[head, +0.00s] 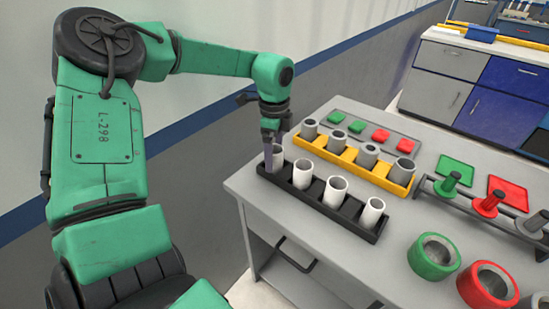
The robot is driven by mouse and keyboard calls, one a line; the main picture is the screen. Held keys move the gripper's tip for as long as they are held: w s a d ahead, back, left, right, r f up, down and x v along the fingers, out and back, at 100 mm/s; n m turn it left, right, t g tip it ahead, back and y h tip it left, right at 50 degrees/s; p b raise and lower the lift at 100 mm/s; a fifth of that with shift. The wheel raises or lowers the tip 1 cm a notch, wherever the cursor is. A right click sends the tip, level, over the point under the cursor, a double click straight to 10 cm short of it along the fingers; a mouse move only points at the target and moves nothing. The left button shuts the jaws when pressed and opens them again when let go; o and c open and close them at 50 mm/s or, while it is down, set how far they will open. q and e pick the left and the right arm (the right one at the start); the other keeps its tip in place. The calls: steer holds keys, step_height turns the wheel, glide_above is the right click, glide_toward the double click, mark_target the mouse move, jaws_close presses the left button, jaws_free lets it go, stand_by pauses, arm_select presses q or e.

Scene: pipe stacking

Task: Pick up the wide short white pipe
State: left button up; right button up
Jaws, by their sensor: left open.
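Several white pipes stand upright in a row in a black tray (318,203) on the grey table. The leftmost white pipe (278,158) is partly hidden by my left gripper (271,148). Another white pipe (302,175) stands beside it, then a broad-looking one (334,191), and a narrower one (372,213) at the right end. I cannot tell for sure which is the wide short one. My left gripper is open and points down at the leftmost pipe, with one finger at its left side. Contact cannot be made out. My right gripper is out of view.
A yellow tray (343,160) with several grey pipes stands just behind the black tray. A rack with green, red and grey pegs (487,205) is to the right. Green (433,257) and red (487,287) rings lie at the front right. The table's front-left corner is clear.

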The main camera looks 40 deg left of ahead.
arm_select(q)
steer(key=shift+a+f, duration=0.1)
steer(key=shift+f, duration=0.45)
steer(key=c, duration=1.4)
steer(key=shift+r, duration=0.1)
steer(key=shift+c, duration=0.2)
step_height(320, 180, up, 20)
